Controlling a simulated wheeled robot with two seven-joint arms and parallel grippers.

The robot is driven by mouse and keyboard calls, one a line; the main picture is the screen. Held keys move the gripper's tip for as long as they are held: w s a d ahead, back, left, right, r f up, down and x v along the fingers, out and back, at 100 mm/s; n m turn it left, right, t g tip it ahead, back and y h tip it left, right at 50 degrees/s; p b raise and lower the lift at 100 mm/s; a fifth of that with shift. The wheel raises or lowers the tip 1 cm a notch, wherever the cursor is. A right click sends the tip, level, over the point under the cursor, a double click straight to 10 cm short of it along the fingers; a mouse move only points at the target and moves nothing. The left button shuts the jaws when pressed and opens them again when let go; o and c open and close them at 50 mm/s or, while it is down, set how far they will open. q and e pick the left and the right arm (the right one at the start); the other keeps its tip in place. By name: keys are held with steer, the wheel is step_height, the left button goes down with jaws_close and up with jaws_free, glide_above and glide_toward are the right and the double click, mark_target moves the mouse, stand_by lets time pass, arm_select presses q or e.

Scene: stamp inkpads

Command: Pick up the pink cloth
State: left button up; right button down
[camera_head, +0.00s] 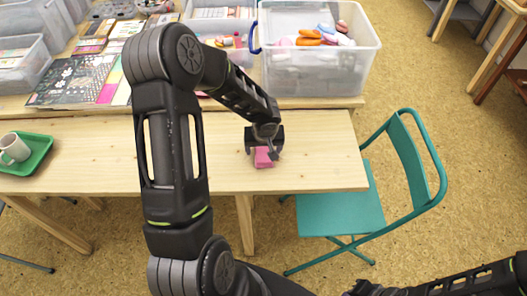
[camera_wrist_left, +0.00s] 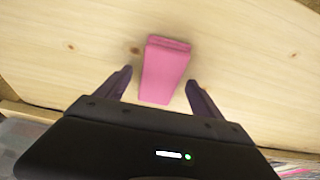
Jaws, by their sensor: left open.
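The pink cloth (camera_head: 264,159) is a small folded block lying on the light wooden table (camera_head: 310,155), near its front edge. In the left wrist view the cloth (camera_wrist_left: 163,70) lies ahead of and between the two fingers. My left gripper (camera_head: 264,146) is over the cloth in the head view and hides part of it. In the left wrist view my left gripper (camera_wrist_left: 158,88) is open, with a finger on each side of the cloth's near end and gaps at both sides. Its height above the table is hard to tell. My right gripper cannot be made out.
A green tray (camera_head: 40,147) with a white mug (camera_head: 14,148) stands at the left of the table. A clear plastic bin (camera_head: 320,75) and stationery sit on the table behind. A teal chair (camera_head: 340,210) stands at the front right. The table around the cloth is clear.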

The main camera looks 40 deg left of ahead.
arm_select(q)
steer(key=shift+c, duration=0.5)
steer(key=c, duration=1.4)
